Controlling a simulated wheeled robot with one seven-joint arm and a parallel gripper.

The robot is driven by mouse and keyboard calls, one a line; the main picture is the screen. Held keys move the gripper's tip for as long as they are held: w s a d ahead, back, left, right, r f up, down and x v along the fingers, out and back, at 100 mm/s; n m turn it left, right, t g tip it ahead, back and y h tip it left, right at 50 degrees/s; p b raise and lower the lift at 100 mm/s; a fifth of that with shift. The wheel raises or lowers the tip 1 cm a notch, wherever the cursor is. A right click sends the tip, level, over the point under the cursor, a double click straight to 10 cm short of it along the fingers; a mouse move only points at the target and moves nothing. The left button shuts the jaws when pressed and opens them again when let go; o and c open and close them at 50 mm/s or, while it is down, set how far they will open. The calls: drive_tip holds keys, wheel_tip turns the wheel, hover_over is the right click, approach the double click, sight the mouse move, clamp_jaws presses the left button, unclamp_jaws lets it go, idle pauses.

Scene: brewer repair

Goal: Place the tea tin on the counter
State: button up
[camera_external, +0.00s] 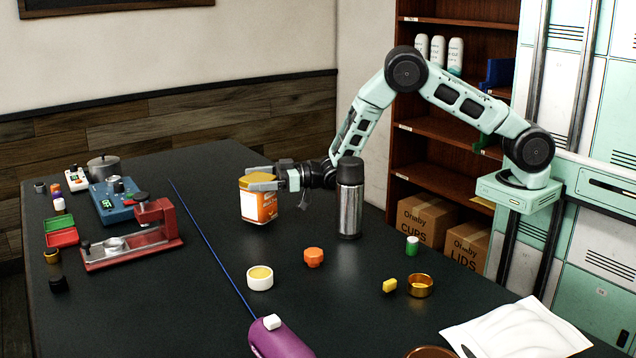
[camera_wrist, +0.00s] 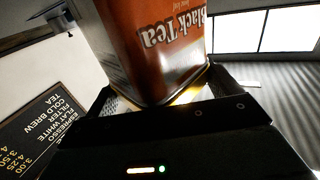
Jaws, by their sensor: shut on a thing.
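The tea tin (camera_external: 262,207) is orange with a pale label and a yellowish top. My gripper (camera_external: 262,180) is shut on it near its top, reaching in from the right. The tin is upright or nearly so, over the dark counter (camera_external: 330,290); I cannot tell whether its base touches the surface. In the wrist view the tin (camera_wrist: 150,45) fills the upper middle, with "Black Tea" lettering, between the fingers of my gripper (camera_wrist: 170,100).
A steel flask (camera_external: 350,205) stands just right of the tin, close to my wrist. A white round container (camera_external: 260,278) and an orange knob (camera_external: 314,258) lie nearer the front. A red press (camera_external: 135,240) stands left, beyond a blue line (camera_external: 210,245).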

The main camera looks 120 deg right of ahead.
drive_tip(key=shift+f, duration=0.75)
drive_tip(key=shift+f, duration=0.15)
drive_tip(key=o, duration=0.9)
drive_tip(key=b+v, duration=0.3)
drive_tip(key=v, duration=0.9)
